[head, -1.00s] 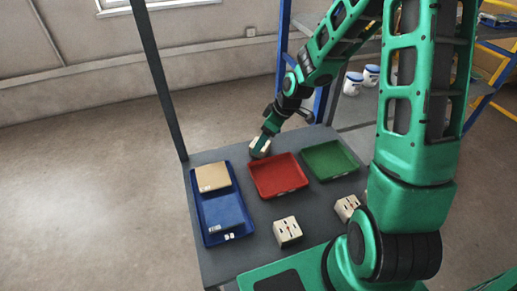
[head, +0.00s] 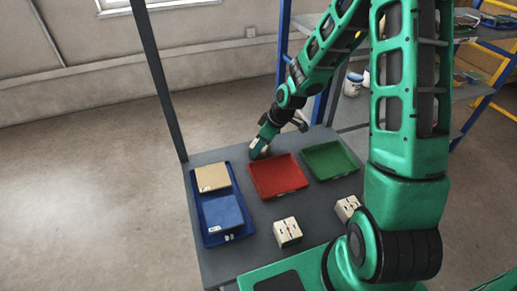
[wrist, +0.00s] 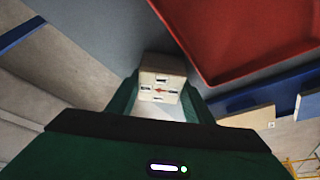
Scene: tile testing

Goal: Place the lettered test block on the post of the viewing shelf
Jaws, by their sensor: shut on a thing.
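A cream block (wrist: 160,80) with dark slot-like marks and a small orange centre mark sits between the fingers of my gripper (wrist: 160,97) in the wrist view. I cannot read a letter on it. In the head view my gripper (head: 259,153) is low over the far edge of the grey table, just beyond the red tray, and largely hides the block. My gripper is shut on this block. I cannot make out a viewing shelf with a post for certain.
On the grey table (head: 262,264) are a red tray (head: 277,177), a green tray (head: 329,161) and a blue tray (head: 208,238) holding a tan and a blue panel. Two similar cream blocks (head: 287,232) (head: 346,207) stand near the front. A dark upright (head: 158,80) rises at the left corner.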

